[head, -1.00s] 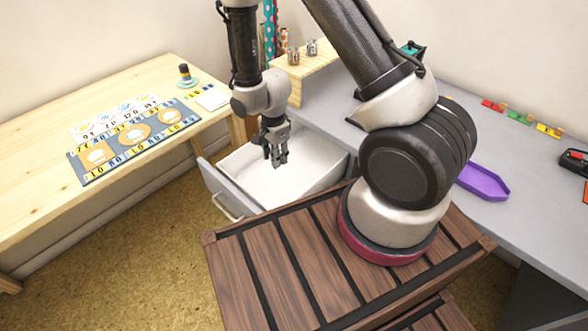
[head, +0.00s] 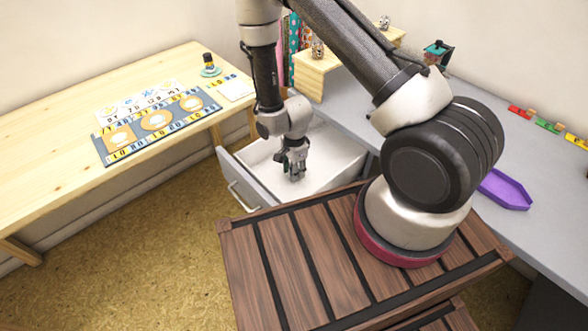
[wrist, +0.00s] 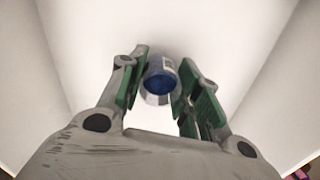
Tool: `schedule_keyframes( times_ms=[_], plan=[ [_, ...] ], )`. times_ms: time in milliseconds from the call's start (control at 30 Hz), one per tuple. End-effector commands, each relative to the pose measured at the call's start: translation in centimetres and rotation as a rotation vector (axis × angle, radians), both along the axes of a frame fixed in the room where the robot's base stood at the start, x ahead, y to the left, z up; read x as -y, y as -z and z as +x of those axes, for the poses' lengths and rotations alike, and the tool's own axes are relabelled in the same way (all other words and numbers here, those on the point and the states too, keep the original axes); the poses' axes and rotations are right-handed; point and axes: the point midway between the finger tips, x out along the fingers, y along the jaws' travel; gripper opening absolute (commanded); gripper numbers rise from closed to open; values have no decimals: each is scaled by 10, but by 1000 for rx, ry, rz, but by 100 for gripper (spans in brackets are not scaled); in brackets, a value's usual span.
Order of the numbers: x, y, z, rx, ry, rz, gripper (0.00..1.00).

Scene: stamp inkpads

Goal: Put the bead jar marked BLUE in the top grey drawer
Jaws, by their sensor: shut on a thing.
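The top grey drawer (head: 248,182) is pulled open, with a white, empty-looking inside. My gripper (head: 294,176) points down into the drawer's opening. In the wrist view my gripper (wrist: 161,88) is shut on a small jar (wrist: 160,84) with a blue top and a pale label. The drawer's white floor (wrist: 170,25) and side walls lie around and below the jar. I cannot read the label, and I cannot tell whether the jar touches the drawer floor. In the head view the fingers hide most of the jar.
The grey desk (head: 480,130) carries a purple tray (head: 504,189) and a wooden riser (head: 318,70) with small jars. A light wooden table (head: 60,140) with a patterned mat (head: 155,127) stands at left. My slatted base is close to the drawer.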

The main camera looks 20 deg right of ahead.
Motion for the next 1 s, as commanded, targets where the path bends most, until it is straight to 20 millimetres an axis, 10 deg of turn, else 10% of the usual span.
schedule_keyframes(
  times_ms=[33,67,167,567,1000],
  plan=[
    [0,2,0,-1,0,0,6],
    [0,2,0,0,0,0,37],
    [0,1,0,0,0,0,55],
    [0,-5,1,1,0,0,55],
    [0,-94,-1,1,-1,3,55]
  ],
)
